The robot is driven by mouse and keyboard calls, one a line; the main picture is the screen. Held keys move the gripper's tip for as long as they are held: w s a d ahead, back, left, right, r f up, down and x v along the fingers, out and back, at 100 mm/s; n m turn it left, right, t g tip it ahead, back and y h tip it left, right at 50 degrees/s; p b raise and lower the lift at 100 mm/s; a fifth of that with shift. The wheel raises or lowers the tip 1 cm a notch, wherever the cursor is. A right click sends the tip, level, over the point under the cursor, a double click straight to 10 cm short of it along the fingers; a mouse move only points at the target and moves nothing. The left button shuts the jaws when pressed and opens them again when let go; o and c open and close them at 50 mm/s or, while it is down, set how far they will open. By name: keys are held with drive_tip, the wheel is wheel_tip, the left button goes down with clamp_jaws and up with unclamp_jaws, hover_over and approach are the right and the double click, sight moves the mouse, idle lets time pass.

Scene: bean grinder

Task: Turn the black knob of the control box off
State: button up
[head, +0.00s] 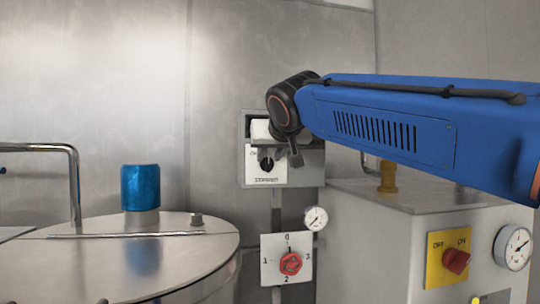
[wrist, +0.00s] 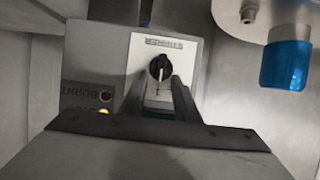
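The grey control box (head: 314,168) is mounted on the wall in the head view, partly hidden behind my arm. Its black knob (head: 266,164) sits on a white label plate. In the wrist view the black knob (wrist: 160,68) shows a white mark and stands roughly upright on the plate of the control box (wrist: 90,42). My gripper (wrist: 158,88) has its two fingers apart, with the knob showing between and just beyond the tips. I cannot tell whether either finger touches it. In the head view my gripper (head: 292,158) is just right of the knob.
A yellow lamp (wrist: 104,111) glows on the box below a dark red one (wrist: 105,96). Below the box are a red rotary switch (head: 290,264) and a gauge (head: 316,218). A steel drum (head: 140,255) with a blue cylinder (head: 140,187) stands left; a grey machine (head: 370,240) stands right.

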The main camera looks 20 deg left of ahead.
clamp_jaws()
drive_tip(key=shift+a+n, duration=0.15)
drive_tip(key=shift+n, duration=0.15)
drive_tip(key=shift+s+a+f+n+t+h, duration=0.1)
drive_tip(key=shift+s+a+n+t+h, duration=0.1)
drive_tip(key=shift+n+t+h, duration=0.3)
drive_tip(key=shift+s+a+n+t+h, duration=0.1)
drive_tip(key=shift+a+n+t+h, duration=0.15)
drive_tip(key=shift+n, duration=0.45)
drive_tip(key=shift+s+a+f+n+t+h, duration=0.2)
drive_tip(key=shift+n+t+h, duration=0.2)
drive_tip(key=shift+n, duration=0.4)
drive_tip(key=shift+s+a+f+n+t+h, duration=0.2)
drive_tip(key=shift+n+h, duration=0.25)
drive_tip(key=shift+n, duration=0.35)
drive_tip(key=shift+w, duration=0.15)
